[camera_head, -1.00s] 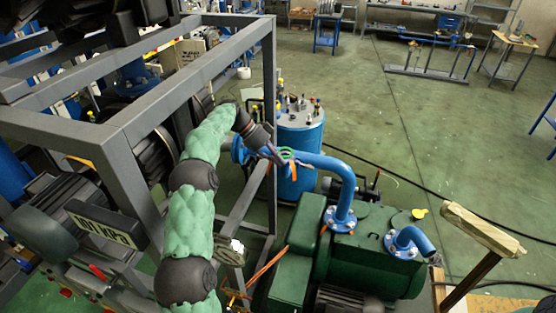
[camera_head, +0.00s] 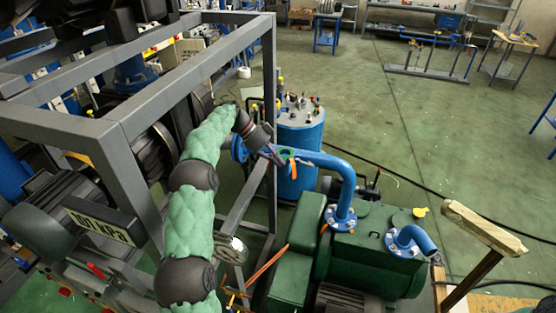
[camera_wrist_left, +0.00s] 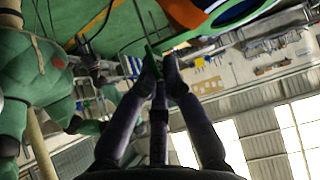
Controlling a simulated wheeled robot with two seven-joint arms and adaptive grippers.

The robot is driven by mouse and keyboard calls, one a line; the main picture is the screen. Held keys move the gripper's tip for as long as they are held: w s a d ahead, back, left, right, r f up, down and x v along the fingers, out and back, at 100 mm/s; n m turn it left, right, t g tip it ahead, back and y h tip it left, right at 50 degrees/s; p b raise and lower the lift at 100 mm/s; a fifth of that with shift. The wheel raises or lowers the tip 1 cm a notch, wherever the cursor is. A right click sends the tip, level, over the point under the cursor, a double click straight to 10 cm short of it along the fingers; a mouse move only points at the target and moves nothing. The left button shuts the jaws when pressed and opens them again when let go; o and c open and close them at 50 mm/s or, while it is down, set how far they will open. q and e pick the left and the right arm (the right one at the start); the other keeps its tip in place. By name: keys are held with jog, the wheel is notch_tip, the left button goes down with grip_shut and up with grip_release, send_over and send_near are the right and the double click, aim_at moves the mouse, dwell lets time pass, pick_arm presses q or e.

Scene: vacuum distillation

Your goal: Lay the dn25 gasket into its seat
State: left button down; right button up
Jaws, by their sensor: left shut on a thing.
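My left gripper (camera_head: 279,158) reaches past the frame post to the open end of the blue pipe (camera_head: 330,163). In the left wrist view the fingertips (camera_wrist_left: 159,68) are closed together on a thin green piece, the dn25 gasket (camera_wrist_left: 152,50), seen nearly edge-on. In the head view the gasket is hard to make out at the fingers. A blue rim with a dark opening and green edge (camera_wrist_left: 235,12), beside an orange piece, shows at the top of the wrist view, apart from the fingertips. I cannot tell whether the gasket touches the seat. My right gripper is out of view.
A grey metal frame (camera_head: 195,75) stands around my left arm, with a post close by. A blue vessel (camera_head: 301,135) stands behind the pipe. A green pump (camera_head: 365,255) lies below and right. Open floor extends at the right.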

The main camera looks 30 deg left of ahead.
pick_arm(q)
jog(key=shift+f, duration=0.15)
jog(key=c, duration=1.3)
grip_release()
jog(key=shift+v, duration=3.8)
